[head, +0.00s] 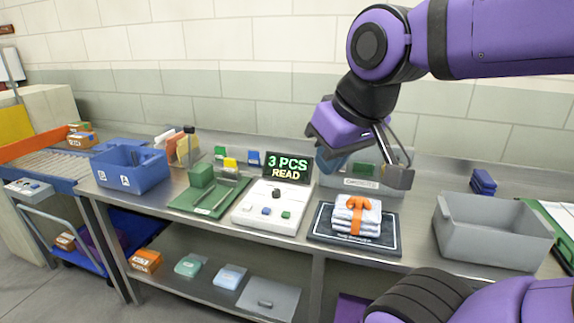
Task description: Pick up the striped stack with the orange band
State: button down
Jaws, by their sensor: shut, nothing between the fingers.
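The striped stack (344,224) is a pile of folded white and grey-blue cloth. An orange band (356,217) with a bow-like top is around it. The stack lies on a dark mat with a pale border (325,236) on the metal table, right of the middle. My gripper (398,178) is above and slightly behind the stack in the head view, apart from it. It is shut and empty. My gripper and arm hide part of the grey bin behind.
A grey bin (490,246) stands right of the mat, and another labelled grey bin (385,188) behind it. A white panel with small blocks (262,222), a sign (288,168), a green mat (190,206) and a blue bin (150,177) are to the left.

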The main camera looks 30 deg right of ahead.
aim_at(357, 215)
jog(key=i+l+z, duration=0.1)
jog(key=z, duration=0.35)
jog(key=i+l+z, duration=0.1)
jog(key=z, duration=0.35)
jog(key=i+l+z, duration=0.15)
jog(key=z, duration=0.3)
